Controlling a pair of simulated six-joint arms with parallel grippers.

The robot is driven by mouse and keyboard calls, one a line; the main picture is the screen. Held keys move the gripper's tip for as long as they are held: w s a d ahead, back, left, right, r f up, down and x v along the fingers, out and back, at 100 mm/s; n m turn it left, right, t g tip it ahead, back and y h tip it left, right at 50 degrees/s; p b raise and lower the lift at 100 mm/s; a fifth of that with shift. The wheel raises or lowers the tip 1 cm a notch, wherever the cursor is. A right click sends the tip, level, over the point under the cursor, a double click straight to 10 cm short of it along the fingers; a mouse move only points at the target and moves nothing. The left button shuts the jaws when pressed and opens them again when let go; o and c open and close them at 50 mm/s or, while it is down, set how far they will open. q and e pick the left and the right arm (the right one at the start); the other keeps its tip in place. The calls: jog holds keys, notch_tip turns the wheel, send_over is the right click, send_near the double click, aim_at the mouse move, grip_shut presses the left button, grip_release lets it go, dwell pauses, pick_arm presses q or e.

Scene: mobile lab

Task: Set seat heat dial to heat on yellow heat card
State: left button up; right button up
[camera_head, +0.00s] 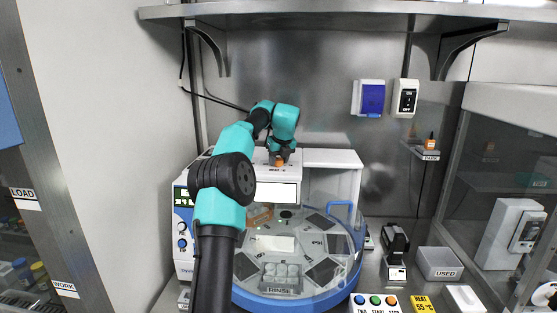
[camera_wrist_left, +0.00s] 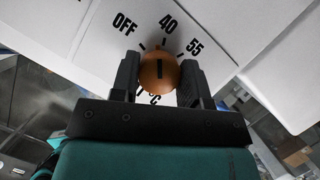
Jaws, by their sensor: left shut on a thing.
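The seat heat dial is an orange knob (camera_head: 279,162) on the white machine's top, with printed marks OFF, 40, 55 and °C around it in the left wrist view. My left gripper (camera_head: 280,156) is shut on the knob (camera_wrist_left: 158,72), one black finger on each side. The black line on the knob points up in that view, roughly at the tick by 40. The yellow heat card (camera_head: 424,304) lies at the lower right of the head view and reads HEAT 55 °C. My right gripper is not in view.
A round blue-rimmed carousel (camera_head: 290,303) sits below the dial under a clear cover. A control panel with several coloured buttons (camera_head: 375,304), a dark device (camera_head: 395,243) and a grey USED bin (camera_head: 438,263) stand to its right. A shelf (camera_head: 340,10) runs overhead.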

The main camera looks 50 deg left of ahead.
pick_arm(q)
jog(key=m+t, duration=0.1)
jog(key=m, duration=0.2)
jog(key=m+t+h, duration=0.1)
jog(key=m, duration=0.2)
jog(key=shift+a+m, duration=0.1)
jog(key=shift+m, duration=0.2)
jog(key=shift+r, duration=0.1)
jog(key=o, duration=0.9)
jog(key=v, duration=1.7)
jog(key=shift+s+a+r, duration=0.1)
jog(key=shift+a+r, duration=0.1)
jog(key=shift+a, duration=0.05)
